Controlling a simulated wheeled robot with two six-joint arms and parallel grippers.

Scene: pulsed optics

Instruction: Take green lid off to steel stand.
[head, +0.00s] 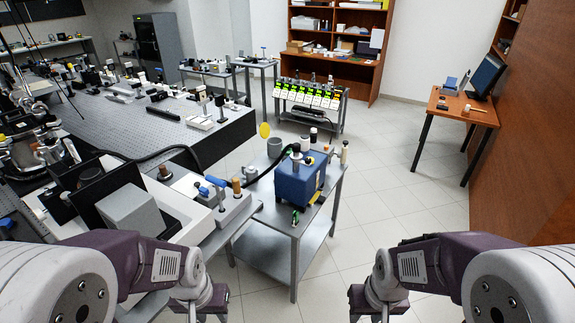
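I cannot make out a green lid for certain; a small green and dark item (296,216) sits at the front of the steel cart, below a blue box. The steel cart (272,222), which may be the steel stand, has a top and a lower shelf. My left gripper (204,316) is at the bottom edge, left of the cart. My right gripper (378,316) is at the bottom edge, right of the cart. Both are apart from the cart, and their fingertips are cut off by the frame, so their opening is not clear.
The blue box (296,183), a grey cylinder (274,147) and several bottles stand on the cart. A yellow disc (264,131) shows behind it. An optical table (130,125) and white equipment fill the left. The tiled floor (390,215) right of the cart is clear.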

